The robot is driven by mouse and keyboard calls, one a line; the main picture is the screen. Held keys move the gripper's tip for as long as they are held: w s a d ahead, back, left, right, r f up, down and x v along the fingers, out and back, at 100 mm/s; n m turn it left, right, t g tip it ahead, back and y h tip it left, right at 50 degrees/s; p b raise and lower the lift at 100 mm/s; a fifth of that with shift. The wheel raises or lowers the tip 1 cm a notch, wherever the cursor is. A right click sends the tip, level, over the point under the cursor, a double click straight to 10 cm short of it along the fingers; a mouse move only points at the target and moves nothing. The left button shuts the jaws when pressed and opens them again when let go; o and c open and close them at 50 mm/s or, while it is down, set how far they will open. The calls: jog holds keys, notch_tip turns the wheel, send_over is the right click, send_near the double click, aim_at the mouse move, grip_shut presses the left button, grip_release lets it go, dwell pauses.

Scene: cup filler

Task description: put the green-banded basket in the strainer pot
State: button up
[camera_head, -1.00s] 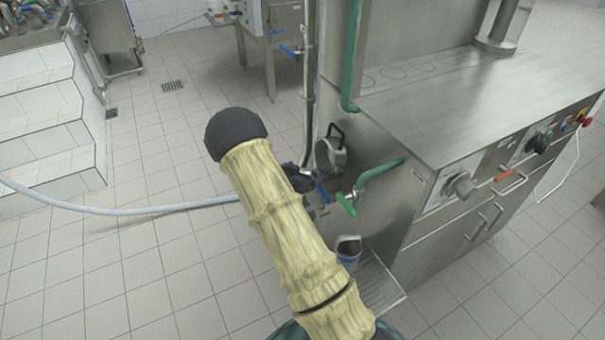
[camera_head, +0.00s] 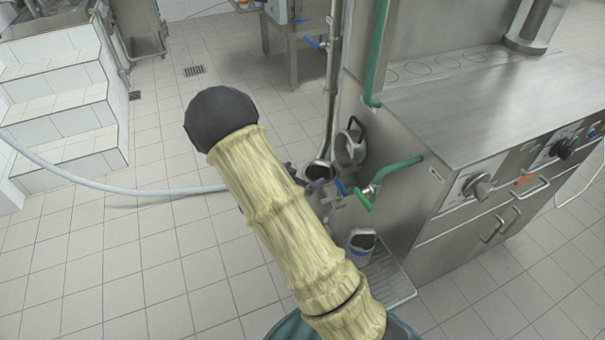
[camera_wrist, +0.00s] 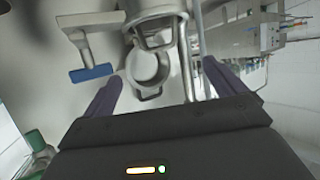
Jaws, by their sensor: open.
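My gripper (camera_head: 306,180) is beyond my arm in the head view, partly hidden by it. In the wrist view its two purple fingers (camera_wrist: 162,74) are apart, and they hold nothing. A round metal ring-shaped vessel (camera_wrist: 150,88) shows between and beyond the fingertips. Its dark opening and rim (camera_head: 321,163) also show beside my gripper in the head view. A second metal round vessel with a handle (camera_head: 349,147) is against the machine's side, just right of it. I see no green band on either vessel, so I cannot tell which is the basket or the strainer pot.
A blue-handled valve (camera_wrist: 92,73) is close left of the fingers in the wrist view. A green-handled tap (camera_head: 363,200) with a green hose juts from the steel machine (camera_head: 465,100). Floor to the left is mostly clear.

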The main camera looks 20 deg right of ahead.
dwell(0.3)
jog(key=s+a+r+n+y, duration=0.55)
jog(key=a+y, duration=0.25)
jog(key=y, duration=0.2)
jog(key=s+r+n+g, duration=0.2)
jog(key=s, duration=0.5)
jog(key=s+r+n+g+y, duration=0.1)
jog(key=s+r+n+g, duration=0.1)
jog(key=s, duration=0.6)
jog(key=shift+s+a+r+n+g, duration=0.3)
jog(key=shift+n+g, duration=0.1)
jog(key=shift+n, duration=0.45)
jog(key=shift+d, duration=0.1)
